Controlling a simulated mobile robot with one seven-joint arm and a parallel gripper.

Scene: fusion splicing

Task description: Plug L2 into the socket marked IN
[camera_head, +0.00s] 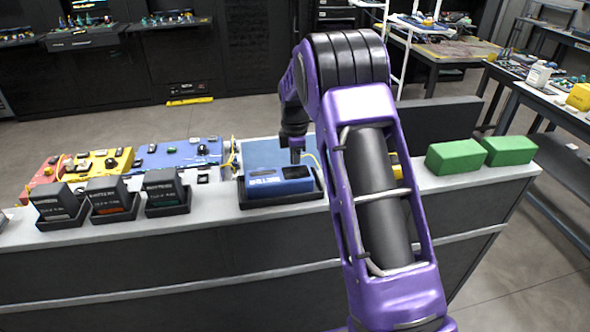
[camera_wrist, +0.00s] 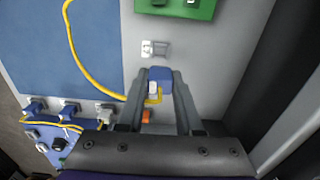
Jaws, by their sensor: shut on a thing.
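In the wrist view my gripper (camera_wrist: 159,88) is shut on a small blue plug (camera_wrist: 160,74) with a pale front part. A yellow cable (camera_wrist: 86,66) loops from the upper left down to the plug between my fingers. No L2 label can be read on it. A small white and grey fitting (camera_wrist: 154,47) lies just beyond the plug, apart from it; I cannot tell whether it is a socket. No IN marking is legible. In the head view my gripper (camera_head: 296,155) is low over the counter, behind a blue box; the plug is too small to make out there.
The blue box (camera_head: 278,183) sits in a black tray. Three dark battery-like blocks (camera_head: 163,190) stand in holders at left. Blue (camera_head: 180,153) and yellow (camera_head: 95,163) panels lie behind them. Green blocks (camera_head: 455,157) stand at right. The wrist view shows several plugs on a blue panel (camera_wrist: 58,158).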

